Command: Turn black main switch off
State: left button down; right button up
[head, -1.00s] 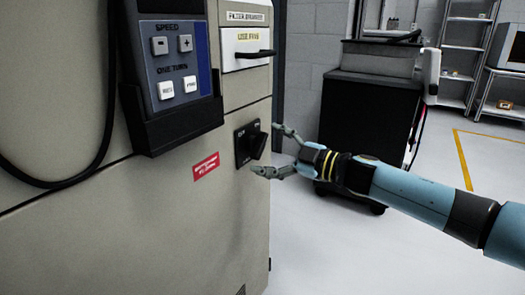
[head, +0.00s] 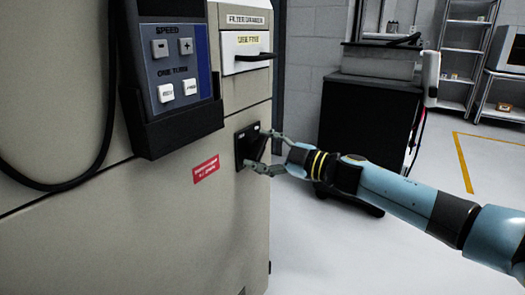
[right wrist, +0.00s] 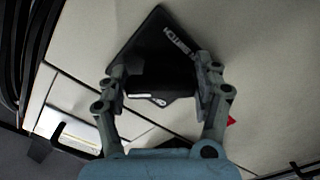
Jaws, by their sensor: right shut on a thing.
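The black main switch (head: 248,147) sits on the beige cabinet front, right of a red label. Its square plate, with white lettering, also shows in the right wrist view (right wrist: 162,42). My right gripper (head: 256,152) reaches it from the right, and its two fingers are at the black knob, one above and one below. In the right wrist view my right gripper (right wrist: 162,82) has a finger on each side of the knob (right wrist: 160,78) and is shut on it. The knob's exact angle is hard to tell. My left gripper is not in view.
A control panel (head: 175,75) with buttons hangs on the cabinet (head: 90,220), up and left of the switch. A drawer handle (head: 255,56) juts out above. A dark cart (head: 365,130) stands behind my right arm. The floor to the right is clear.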

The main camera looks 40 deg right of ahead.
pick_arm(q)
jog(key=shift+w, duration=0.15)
pick_arm(e)
jog(key=n, duration=0.4)
jog(key=n+b, duration=0.1)
jog(key=n, duration=0.3)
jog(key=shift+r+n, duration=0.1)
jog(key=shift+n, duration=0.2)
jog(key=n+b, duration=0.1)
jog(key=n, duration=0.3)
jog(key=shift+n, duration=0.3)
jog(key=n+b, duration=0.1)
jog(key=n, duration=0.1)
jog(key=shift+s+r+n+b, duration=0.1)
jog(key=shift+n+b, duration=0.2)
jog(key=shift+n, duration=0.7)
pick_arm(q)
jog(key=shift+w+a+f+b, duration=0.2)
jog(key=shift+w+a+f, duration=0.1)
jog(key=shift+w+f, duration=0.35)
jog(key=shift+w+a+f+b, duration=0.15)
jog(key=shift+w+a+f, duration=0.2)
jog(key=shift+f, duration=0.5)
pick_arm(e)
jog(key=shift+a+r+n, duration=0.1)
jog(key=shift+n, duration=0.3)
